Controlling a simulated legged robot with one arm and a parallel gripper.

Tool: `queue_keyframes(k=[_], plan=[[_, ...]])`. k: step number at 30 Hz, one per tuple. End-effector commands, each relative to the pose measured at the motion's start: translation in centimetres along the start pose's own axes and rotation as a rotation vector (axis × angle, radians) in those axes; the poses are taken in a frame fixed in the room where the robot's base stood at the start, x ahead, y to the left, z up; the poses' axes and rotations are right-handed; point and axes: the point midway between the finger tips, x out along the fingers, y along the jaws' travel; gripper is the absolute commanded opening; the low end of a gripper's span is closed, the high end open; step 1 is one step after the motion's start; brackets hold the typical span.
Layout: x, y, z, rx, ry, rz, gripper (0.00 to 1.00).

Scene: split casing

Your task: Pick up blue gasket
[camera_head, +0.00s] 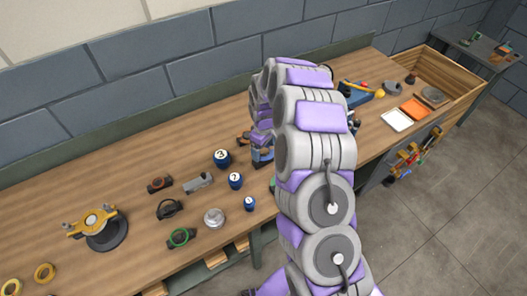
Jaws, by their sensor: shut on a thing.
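My arm rises in the middle of the head view and bends down over the workbench. My gripper (260,143) shows small at its far end, partly hidden by the arm links. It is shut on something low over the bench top. A small blue piece (262,156) shows right at the gripper. It is too small and too covered to make out its shape, so I cannot tell for sure that it is the blue gasket. No other blue gasket can be made out on the bench.
The wooden workbench (130,158) carries three dark blue numbered balls (235,180), a green-ringed part (181,237), a silver round part (214,218), and a yellow-and-black casing (105,228). White (397,121) and orange (414,109) trays lie at right.

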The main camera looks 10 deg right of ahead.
Motion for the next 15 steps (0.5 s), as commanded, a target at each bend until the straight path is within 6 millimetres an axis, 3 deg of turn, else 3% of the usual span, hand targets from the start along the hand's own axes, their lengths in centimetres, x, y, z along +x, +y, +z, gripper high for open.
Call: queue_keyframes(k=[15], plan=[[-0.7, -5.5, 6.8, 0.001, -0.006, -0.005, 0.59]])
